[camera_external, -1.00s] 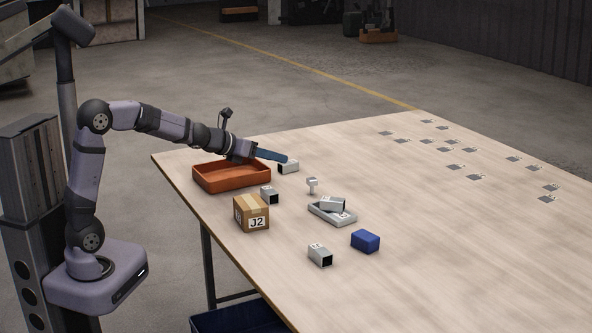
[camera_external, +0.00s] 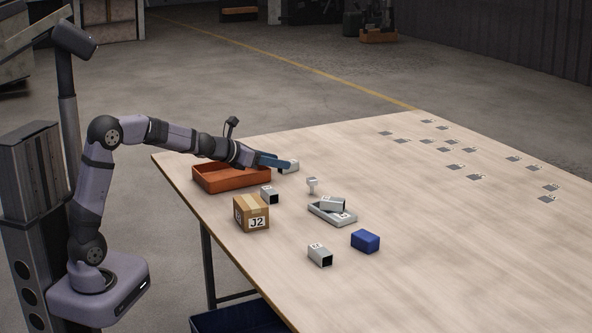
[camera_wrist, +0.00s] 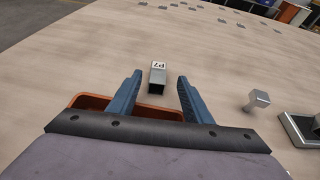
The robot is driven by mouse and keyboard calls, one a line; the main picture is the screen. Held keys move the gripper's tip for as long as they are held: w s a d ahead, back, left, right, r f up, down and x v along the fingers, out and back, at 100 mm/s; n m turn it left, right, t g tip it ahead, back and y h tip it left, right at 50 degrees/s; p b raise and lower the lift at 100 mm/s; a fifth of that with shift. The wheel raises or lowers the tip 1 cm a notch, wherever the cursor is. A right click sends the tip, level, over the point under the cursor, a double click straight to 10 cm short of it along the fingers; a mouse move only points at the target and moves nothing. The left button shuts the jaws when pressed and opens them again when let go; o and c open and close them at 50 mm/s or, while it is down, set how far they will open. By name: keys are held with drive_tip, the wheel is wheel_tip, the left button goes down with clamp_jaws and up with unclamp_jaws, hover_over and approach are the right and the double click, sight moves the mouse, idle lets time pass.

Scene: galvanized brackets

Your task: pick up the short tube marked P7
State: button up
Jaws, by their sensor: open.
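The short tube marked P7 (camera_wrist: 157,77) lies on the table in the wrist view, its dark open end facing me. It sits ahead of my gripper (camera_wrist: 156,86), between the lines of the two blue fingers, touching neither as far as I can tell. My gripper is open and empty. In the external view the tube (camera_external: 291,166) shows partly behind the fingertips of my gripper (camera_external: 282,165), just past the orange tray.
The orange tray (camera_external: 232,183) is beneath my wrist. Another tube (camera_external: 270,195), a box marked J2 (camera_external: 251,213), a small T-shaped bracket (camera_external: 312,184), a grey tray (camera_external: 330,216) holding a tube, a blue block (camera_external: 365,241) and a front tube (camera_external: 320,255) stand nearby. Flat brackets (camera_external: 455,167) lie far right.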

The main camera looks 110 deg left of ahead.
sight(295, 164)
drive_tip(key=shift+x, duration=2.6)
drive_tip(key=shift+s+f, duration=0.1)
drive_tip(key=shift+s, duration=0.05)
drive_tip(key=shift+c, duration=0.6)
clamp_jaws()
